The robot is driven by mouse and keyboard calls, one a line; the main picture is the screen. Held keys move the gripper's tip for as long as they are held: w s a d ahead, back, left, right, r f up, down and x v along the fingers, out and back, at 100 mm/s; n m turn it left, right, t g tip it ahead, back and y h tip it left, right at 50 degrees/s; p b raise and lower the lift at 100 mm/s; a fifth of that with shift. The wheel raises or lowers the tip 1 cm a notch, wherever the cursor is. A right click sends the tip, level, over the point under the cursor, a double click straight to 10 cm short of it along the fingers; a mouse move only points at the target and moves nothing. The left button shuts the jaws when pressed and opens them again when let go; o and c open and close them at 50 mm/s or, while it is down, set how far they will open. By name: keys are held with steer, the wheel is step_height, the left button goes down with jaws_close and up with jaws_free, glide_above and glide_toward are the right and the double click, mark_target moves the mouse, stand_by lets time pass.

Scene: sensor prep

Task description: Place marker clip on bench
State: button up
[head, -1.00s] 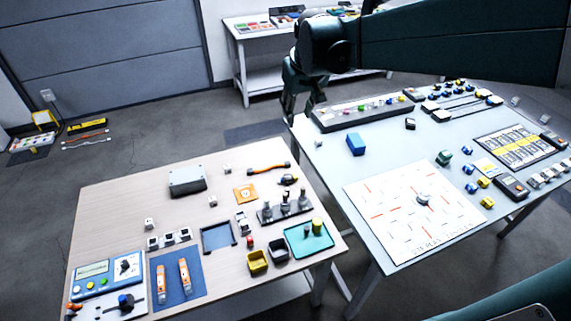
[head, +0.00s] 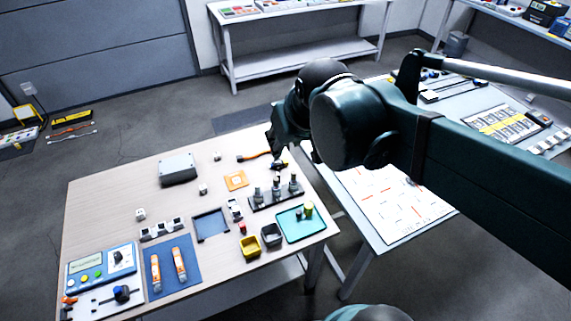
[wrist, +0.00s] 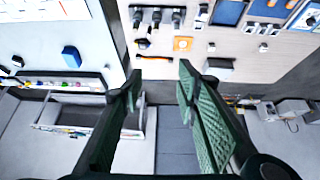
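I cannot tell for certain which small thing is the marker clip. The wooden bench (head: 110,200) stands at the left in the head view, and its top shows at the upper right in the wrist view (wrist: 270,65). My gripper (wrist: 160,85) is open, with its green-padded fingers wide apart and nothing between them. In the head view my gripper (head: 288,150) is near the bench's back right corner, by an orange-handled tool (head: 255,156) and a small dark item (head: 280,165). My arm hides part of the other table.
A pale table (head: 375,232) with a printed white board (head: 395,195) stands at the right. A blue block (wrist: 71,56) lies on it. The bench holds a grey box (head: 178,168), a blue mat (head: 190,275), a teal tray (head: 290,232) and black-based posts (head: 275,195). Its left back area is clear.

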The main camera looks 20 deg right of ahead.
steer(key=s+a+f+t, duration=0.1)
steer(key=s+a+f, duration=0.1)
steer(key=s, duration=0.4)
steer(key=shift+f, duration=0.6)
